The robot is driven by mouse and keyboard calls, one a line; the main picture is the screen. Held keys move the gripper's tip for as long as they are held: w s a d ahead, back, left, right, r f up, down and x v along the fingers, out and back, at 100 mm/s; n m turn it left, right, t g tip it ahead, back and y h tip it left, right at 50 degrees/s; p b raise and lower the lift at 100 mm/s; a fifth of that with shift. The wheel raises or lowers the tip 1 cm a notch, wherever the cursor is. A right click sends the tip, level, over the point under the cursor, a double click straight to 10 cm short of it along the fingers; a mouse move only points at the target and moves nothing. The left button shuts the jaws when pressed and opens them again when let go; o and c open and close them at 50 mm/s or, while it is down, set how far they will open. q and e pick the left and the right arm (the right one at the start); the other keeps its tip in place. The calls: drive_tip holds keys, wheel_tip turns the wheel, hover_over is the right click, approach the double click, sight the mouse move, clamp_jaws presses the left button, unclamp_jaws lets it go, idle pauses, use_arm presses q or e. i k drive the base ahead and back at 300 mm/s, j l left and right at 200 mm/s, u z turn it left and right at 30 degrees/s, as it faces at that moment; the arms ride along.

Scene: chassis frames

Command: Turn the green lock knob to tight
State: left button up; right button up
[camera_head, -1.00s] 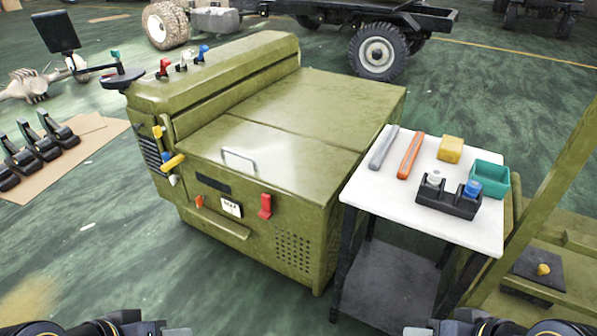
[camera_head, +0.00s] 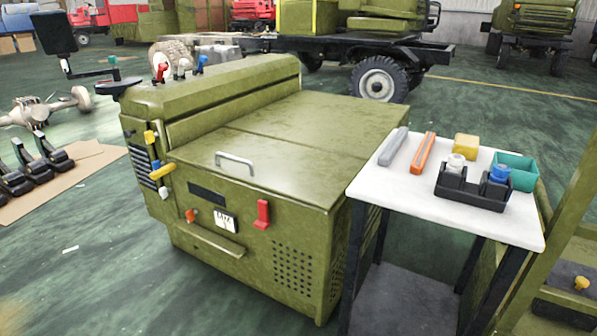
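The green lock knob (camera_head: 112,60) is small and sits upright on the thin arm (camera_head: 95,72) that carries a dark screen (camera_head: 55,33), at the upper left. It stands above a dark round plate (camera_head: 118,84) at the corner of the olive green cabinet (camera_head: 265,135). It is too small to tell how far it is turned. Neither of my grippers is in view, so nothing of mine shows near the knob.
Red, white and blue levers (camera_head: 180,68) stand on the cabinet top near the knob. A white side table (camera_head: 440,213) with a black holder (camera_head: 470,190) and a teal box (camera_head: 520,168) stands at right. Open floor (camera_head: 75,240) lies at left.

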sight(113, 61)
drive_tip(key=j+u, duration=0.1)
drive_tip(key=u, duration=0.25)
drive_tip(key=i+u, duration=0.15)
drive_tip(key=u, duration=0.15)
drive_tip(key=i+j+u, duration=0.1)
drive_tip(key=u, duration=0.25)
